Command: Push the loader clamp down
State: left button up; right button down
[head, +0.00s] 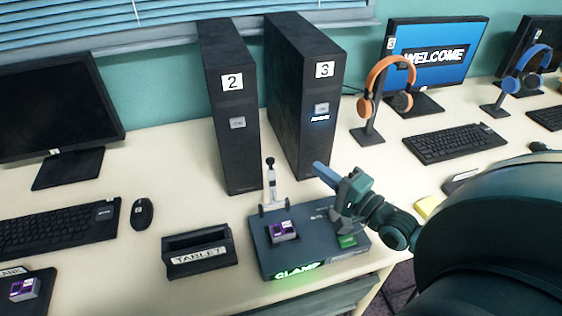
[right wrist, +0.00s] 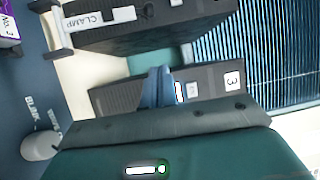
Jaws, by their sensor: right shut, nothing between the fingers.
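The loader (head: 262,257) is a flat dark box on the table with a glowing green CLAMP sign on its front. Its clamp (head: 271,186) is a pale lever with a black tip, standing upright at the loader's back left edge. The lever also shows in the right wrist view with a CLAMP label (right wrist: 105,18). A purple and white module (head: 282,231) sits on the loader. My right gripper (head: 322,171) is shut and empty, above the loader's back, right of the lever and apart from it. It also shows in the right wrist view (right wrist: 157,88). My left gripper is out of view.
Tower 2 (head: 229,120) and tower 3 (head: 292,90) stand behind the loader. A tablet stand (head: 198,252) is to its left. Orange headphones (head: 388,80) on a stand are behind right. Another module (head: 24,289) lies far left. My right arm covers the lower right.

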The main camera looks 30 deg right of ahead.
aim_at(272, 183)
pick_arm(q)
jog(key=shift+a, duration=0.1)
pick_arm(e)
jog(key=shift+w, duration=0.15)
jog(key=f+x, duration=0.1)
jog(key=x, duration=0.9)
pick_arm(q)
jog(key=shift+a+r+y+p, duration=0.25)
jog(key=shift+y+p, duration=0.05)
jog(key=shift+p, duration=0.6)
pick_arm(e)
jog(key=a, duration=0.1)
jog(key=s+a, duration=0.2)
jog(key=shift+s+a+r, duration=0.15)
jog(key=shift+a+r, duration=0.1)
jog(key=shift+r, duration=0.05)
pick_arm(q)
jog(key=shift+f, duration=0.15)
